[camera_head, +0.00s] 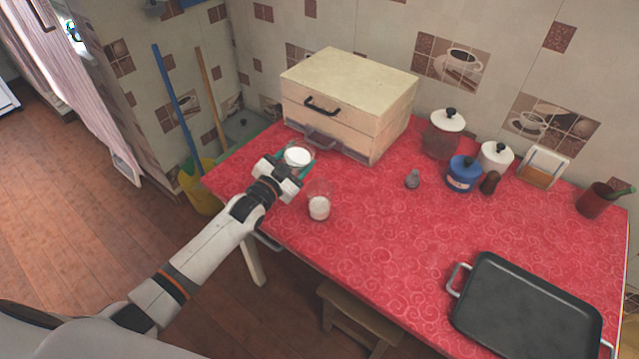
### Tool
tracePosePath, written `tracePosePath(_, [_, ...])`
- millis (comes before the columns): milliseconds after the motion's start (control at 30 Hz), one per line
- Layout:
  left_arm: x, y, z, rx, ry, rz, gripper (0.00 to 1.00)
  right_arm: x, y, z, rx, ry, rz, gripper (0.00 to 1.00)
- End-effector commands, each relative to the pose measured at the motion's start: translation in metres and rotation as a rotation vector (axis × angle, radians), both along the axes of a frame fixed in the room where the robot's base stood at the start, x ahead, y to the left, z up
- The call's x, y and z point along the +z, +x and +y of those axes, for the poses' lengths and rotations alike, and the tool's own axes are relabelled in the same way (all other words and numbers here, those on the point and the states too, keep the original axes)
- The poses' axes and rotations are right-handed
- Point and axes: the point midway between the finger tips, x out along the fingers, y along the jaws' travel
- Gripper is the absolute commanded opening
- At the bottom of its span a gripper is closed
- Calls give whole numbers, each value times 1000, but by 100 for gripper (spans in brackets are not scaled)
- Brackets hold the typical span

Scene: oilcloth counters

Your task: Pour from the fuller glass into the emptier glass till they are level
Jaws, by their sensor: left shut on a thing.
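My left gripper (290,168) is shut on a glass (298,156) with white liquid in it, near the left end of the red counter. Its fingers are on either side of the glass, which looks about upright. A second glass (319,204) with white liquid stands on the counter to the right of and nearer than the gripper. Its upper part is clear and its lower part is white. The exact level in the held glass is hard to tell from above. My right gripper is not in view.
A cream drawer box (345,90) stands just behind the held glass. A black tray (525,310) lies at the front right. The red counter's middle (400,235) is clear.

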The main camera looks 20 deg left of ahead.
Motion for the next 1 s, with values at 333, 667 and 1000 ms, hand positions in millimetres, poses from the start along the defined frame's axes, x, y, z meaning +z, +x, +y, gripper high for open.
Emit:
tracePosePath(333, [13, -3, -11, -1, 166, -50, 22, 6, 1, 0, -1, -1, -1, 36])
tracePosePath(667, [18, -3, -14, 1, 241, -69, 22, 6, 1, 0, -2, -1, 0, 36])
tracePosePath(1000, [21, -4, -15, 1, 294, -83, 22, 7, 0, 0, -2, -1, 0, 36])
